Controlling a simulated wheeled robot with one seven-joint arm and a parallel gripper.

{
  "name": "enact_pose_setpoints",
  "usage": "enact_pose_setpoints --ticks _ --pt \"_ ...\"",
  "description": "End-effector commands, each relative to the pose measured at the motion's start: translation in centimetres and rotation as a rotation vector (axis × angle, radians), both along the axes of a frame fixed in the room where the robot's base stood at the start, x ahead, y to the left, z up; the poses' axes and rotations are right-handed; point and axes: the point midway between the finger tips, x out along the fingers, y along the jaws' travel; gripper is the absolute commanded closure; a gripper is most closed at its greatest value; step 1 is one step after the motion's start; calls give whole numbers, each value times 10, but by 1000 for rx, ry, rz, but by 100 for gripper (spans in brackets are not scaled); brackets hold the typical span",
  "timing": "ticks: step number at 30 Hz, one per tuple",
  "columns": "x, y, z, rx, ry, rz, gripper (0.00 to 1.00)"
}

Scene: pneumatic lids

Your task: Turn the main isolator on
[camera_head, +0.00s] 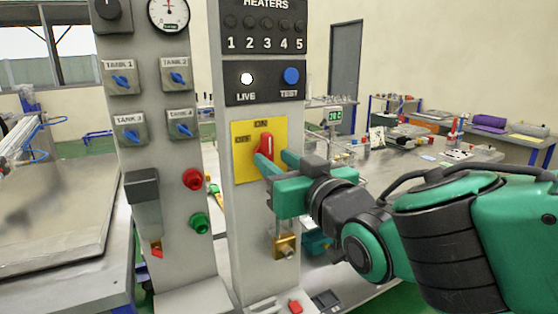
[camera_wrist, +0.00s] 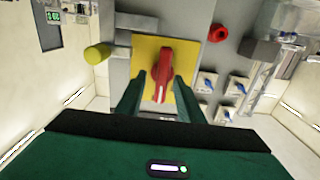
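The main isolator is a yellow plate (camera_head: 241,170) marked ON and OFF, with a red rotary handle (camera_head: 266,146) on the grey post. The handle stands close to upright, its upper end towards the ON label. In the wrist view, the handle (camera_wrist: 164,72) has a white mark at its lower end and the yellow plate (camera_wrist: 146,50) lies behind it. My gripper (camera_head: 271,157) is at the plate, fingers apart on either side of the handle. The wrist view shows the gripper (camera_wrist: 158,90) with gaps beside the handle; contact cannot be told. My fingers partly hide the plate's lower part.
A brass padlock (camera_head: 285,246) hangs below the isolator. The heater panel (camera_head: 265,84) is above it. The left post carries tank switches, a red knob (camera_head: 193,179) and a green knob (camera_head: 198,223). A metal bench (camera_head: 391,158) stands behind my arm.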

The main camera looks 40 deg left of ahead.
Motion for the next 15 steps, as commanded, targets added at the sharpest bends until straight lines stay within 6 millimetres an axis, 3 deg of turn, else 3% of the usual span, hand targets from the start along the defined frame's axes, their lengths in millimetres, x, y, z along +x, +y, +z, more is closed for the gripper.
enact_pose_setpoints --ticks 9,15 --pt "-26 -51 1 2 -2 -1 66" --pt "-37 -73 1 2 -2 -1 66"
